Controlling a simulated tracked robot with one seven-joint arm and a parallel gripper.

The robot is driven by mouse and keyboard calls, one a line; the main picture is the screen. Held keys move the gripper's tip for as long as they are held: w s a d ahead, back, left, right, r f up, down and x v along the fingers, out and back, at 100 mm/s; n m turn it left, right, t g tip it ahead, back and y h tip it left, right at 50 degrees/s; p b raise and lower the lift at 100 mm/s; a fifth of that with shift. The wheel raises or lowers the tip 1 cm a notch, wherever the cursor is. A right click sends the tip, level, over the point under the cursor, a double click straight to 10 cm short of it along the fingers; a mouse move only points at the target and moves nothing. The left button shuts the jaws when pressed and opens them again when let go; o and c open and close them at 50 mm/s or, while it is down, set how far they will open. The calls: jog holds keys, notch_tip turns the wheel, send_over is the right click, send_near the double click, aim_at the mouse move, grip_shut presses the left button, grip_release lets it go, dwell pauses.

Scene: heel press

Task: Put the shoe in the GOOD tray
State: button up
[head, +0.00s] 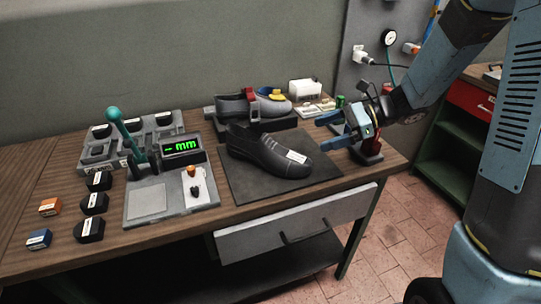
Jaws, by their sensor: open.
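A black shoe (268,152) with a white label on its toe area lies on a dark mat (240,190) at the right part of the bench. Its toe points to the lower right. My gripper (325,132) is open and empty, with its blue fingers pointing left, above and to the right of the shoe in the picture. It appears apart from the shoe. No tray readable as GOOD shows; a grey compartmented tray (126,161) with dark heel pieces stands at the back left, with no legible wording.
A press with a green lever (122,130) and "mm" display (182,147) stands left. Loose heel pieces and boxes (50,206) lie left.

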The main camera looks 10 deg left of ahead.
jog(key=w+f+m, duration=0.1)
send_near(277, 146)
jog(key=x, duration=0.4)
jog(key=shift+s+a+f, duration=0.15)
jog(key=shift+s, duration=0.1)
jog(key=shift+y, duration=0.3)
jog(key=shift+x, duration=2.65)
jog(key=shift+w, duration=0.2)
jog(key=shift+c, duration=0.2)
grip_shut()
